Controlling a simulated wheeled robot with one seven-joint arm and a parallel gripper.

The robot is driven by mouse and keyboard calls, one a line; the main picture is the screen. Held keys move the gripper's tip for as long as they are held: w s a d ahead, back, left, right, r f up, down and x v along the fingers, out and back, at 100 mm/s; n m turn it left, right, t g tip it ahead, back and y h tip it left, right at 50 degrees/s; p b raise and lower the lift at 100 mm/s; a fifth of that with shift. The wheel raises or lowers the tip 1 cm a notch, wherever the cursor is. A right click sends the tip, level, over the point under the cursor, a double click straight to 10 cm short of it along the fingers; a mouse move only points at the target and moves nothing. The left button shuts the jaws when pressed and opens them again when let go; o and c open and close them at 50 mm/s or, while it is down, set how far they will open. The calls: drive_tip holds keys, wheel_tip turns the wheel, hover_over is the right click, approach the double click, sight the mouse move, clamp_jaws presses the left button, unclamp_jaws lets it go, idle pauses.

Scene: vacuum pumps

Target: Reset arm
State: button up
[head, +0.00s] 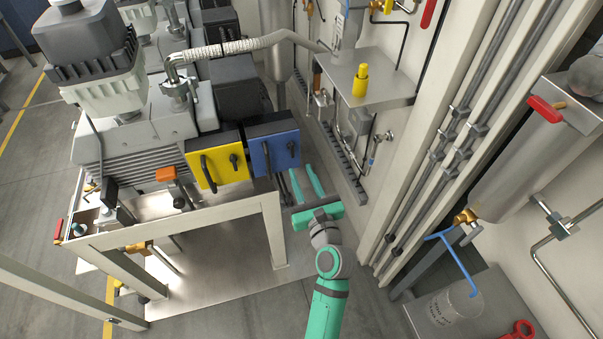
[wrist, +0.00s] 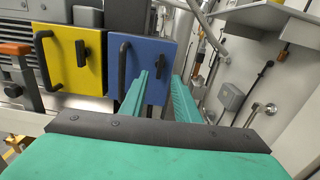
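My gripper (head: 308,182) is at the end of my green arm, in the lower middle of the head view. Its two green fingers point away from me and stand apart, with nothing between them. In the wrist view my gripper (wrist: 160,88) also shows its two fingers apart and empty. A blue box (head: 274,152) with a black handle is just beyond and left of the fingers. A yellow box (head: 217,162) with a black handle is left of the blue one. Both boxes also show in the wrist view, blue (wrist: 143,60) and yellow (wrist: 75,62), with the left finger overlapping the blue one.
A pump on a metal frame (head: 205,208) fills the left. A steel shelf (head: 335,82) with a yellow cylinder (head: 360,80) juts from the wall on the right. Vertical pipes (head: 465,130) and a blue-handled valve (head: 455,262) stand at right.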

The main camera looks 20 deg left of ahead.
idle(0.3)
drive_tip(key=s+d+f+n+h, duration=0.7)
drive_tip(key=s+d+f+n, duration=0.5)
drive_tip(key=s, duration=0.4)
drive_tip(key=s+d+r+n+h, duration=0.1)
drive_tip(key=s+r+n, duration=0.1)
drive_tip(key=s+n, duration=0.6)
drive_tip(key=s+d+r+n+h, duration=0.2)
drive_tip(key=s+n, duration=0.7)
drive_tip(key=s, duration=0.5)
drive_tip(key=shift+s+d, duration=0.15)
drive_tip(key=shift+s, duration=0.25)
